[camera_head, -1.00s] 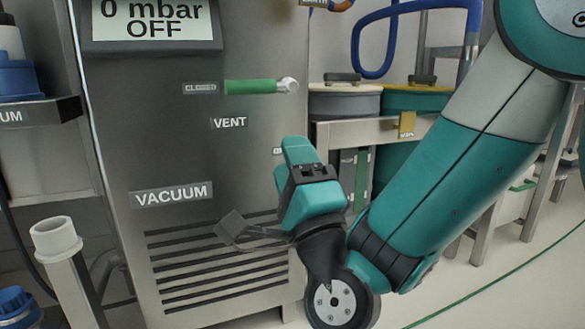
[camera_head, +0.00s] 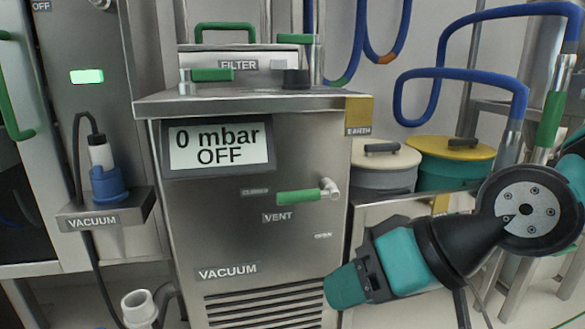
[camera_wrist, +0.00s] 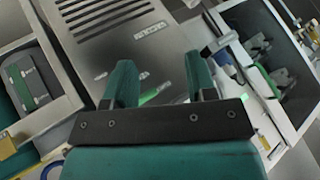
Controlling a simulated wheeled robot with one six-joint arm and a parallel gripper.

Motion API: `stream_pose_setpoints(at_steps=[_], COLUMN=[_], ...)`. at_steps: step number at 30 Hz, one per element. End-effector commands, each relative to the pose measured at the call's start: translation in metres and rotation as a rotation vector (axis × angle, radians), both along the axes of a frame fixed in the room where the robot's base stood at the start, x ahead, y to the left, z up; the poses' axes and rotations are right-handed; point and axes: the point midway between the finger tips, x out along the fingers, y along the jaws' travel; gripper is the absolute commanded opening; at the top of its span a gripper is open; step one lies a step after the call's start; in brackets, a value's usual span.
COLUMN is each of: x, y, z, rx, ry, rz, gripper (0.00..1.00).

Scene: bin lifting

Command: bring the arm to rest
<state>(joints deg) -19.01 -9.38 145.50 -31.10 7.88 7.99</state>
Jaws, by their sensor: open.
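My gripper (camera_head: 346,287) is at the lower right of the head view, in front of the right edge of the steel vacuum unit (camera_head: 240,240). Its teal fingers point left; from this side their gap is hidden. In the wrist view my gripper (camera_wrist: 160,80) shows two teal fingers spread apart with nothing held between them. The unit's slotted front panel (camera_wrist: 105,25) lies beyond them, tilted in that view. I cannot tell from the head view whether the gripper touches the unit.
The unit carries a display (camera_head: 218,146) reading 0 mbar OFF and a green-handled vent valve (camera_head: 305,196) lying level. Lidded drums (camera_head: 455,165) stand at the right behind my arm. A blue plug (camera_head: 110,184) sits on a shelf at left. A white pipe end (camera_head: 140,308) stands lower left.

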Motion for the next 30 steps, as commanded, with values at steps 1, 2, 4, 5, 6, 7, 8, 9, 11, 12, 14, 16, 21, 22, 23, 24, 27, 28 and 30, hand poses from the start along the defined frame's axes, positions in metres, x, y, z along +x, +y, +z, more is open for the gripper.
stream_pose_setpoints(at_steps=[1,2,4,5,6,7,8,9,11,12,14,16,21,22,23,24,27,28,30], x=[-0.011,-0.018,-0.035,-0.041,-0.051,-0.058,-0.065,-0.074,-0.071,-0.071,-0.071,-0.071,-0.071,-0.071,-0.071,-0.071,-0.071,-0.071,-0.071], y=[-0.012,-0.02,-0.038,-0.045,-0.055,-0.062,-0.07,-0.079,-0.076,-0.075,-0.075,-0.075,-0.075,-0.075,-0.075,-0.075,-0.075,-0.075,-0.075], z=[0.02,0.023,0.03,0.034,0.04,0.044,0.049,0.056,0.075,0.085,0.102,0.124,0.185,0.198,0.209,0.225,0.263,0.274,0.301], rx=[-0.068,-0.111,-0.204,-0.24,-0.287,-0.321,-0.354,-0.392,-0.383,-0.382,-0.381,-0.381,-0.38,-0.38,-0.38,-0.38,-0.38,-0.38,-0.38], ry=[0.029,0.051,0.102,0.125,0.156,0.18,0.202,0.233,0.229,0.23,0.229,0.229,0.229,0.229,0.229,0.229,0.229,0.229,0.229], rz=[0.033,0.055,0.104,0.124,0.149,0.168,0.185,0.208,0.206,0.206,0.206,0.206,0.205,0.205,0.205,0.205,0.205,0.205,0.205], gripper=[0.52,0.52,0.52,0.52,0.52,0.52,0.52,0.52,0.52,0.52,0.52,0.52,0.52,0.52,0.52,0.52,0.52,0.52,0.52])
